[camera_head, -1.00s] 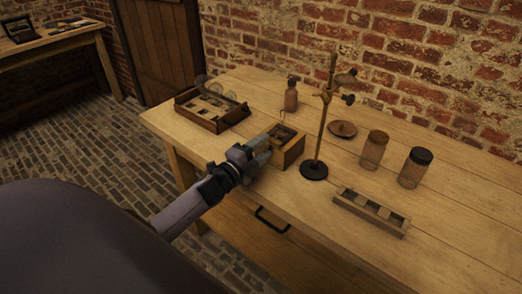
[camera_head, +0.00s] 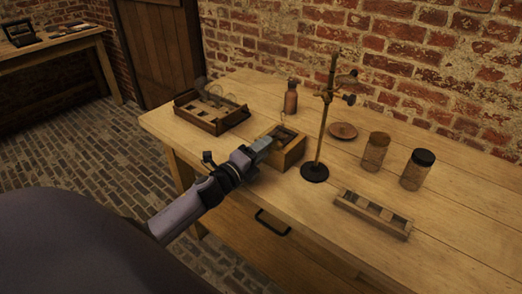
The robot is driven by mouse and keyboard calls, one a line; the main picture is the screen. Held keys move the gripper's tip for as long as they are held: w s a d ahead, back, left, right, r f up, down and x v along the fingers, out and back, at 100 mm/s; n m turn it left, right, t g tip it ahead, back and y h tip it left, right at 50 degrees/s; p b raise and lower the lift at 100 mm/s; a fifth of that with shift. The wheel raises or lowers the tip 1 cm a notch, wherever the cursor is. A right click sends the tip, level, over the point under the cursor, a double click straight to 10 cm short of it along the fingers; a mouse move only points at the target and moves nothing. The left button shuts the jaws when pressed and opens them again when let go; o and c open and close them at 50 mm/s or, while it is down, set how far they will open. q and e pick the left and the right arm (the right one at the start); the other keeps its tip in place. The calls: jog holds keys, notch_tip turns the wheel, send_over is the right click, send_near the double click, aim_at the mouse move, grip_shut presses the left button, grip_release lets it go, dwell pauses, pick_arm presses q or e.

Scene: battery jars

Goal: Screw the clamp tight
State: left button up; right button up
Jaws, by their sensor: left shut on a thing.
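A dark stand with a round black base (camera_head: 314,172) and an upright rod stands on the bench. Its brass-coloured clamp (camera_head: 328,95) and a dark screw knob (camera_head: 349,99) sit high on the rod. My left gripper (camera_head: 262,146) is at the left edge of the small wooden box (camera_head: 291,153), left of the stand and well below the clamp. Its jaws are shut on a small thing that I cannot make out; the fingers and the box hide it. My right gripper is not in view.
An open wooden tray (camera_head: 212,122) lies at the back left, near a brown bottle (camera_head: 291,98). A reddish dish (camera_head: 343,131), a jar (camera_head: 375,152), a black-lidded jar (camera_head: 417,169) and a slotted wooden rack (camera_head: 372,214) are to the right. The bench's front centre is clear.

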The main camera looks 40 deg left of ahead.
pick_arm(q)
jog(key=o, duration=1.1)
jog(key=shift+c, duration=0.2)
jog(key=shift+s, duration=0.1)
jog(key=shift+s+a+b, duration=0.15)
jog(key=shift+s, duration=1.6)
jog(key=shift+s+a+b, duration=0.1)
jog(key=shift+s+b, duration=0.05)
jog(key=shift+s, duration=1.6)
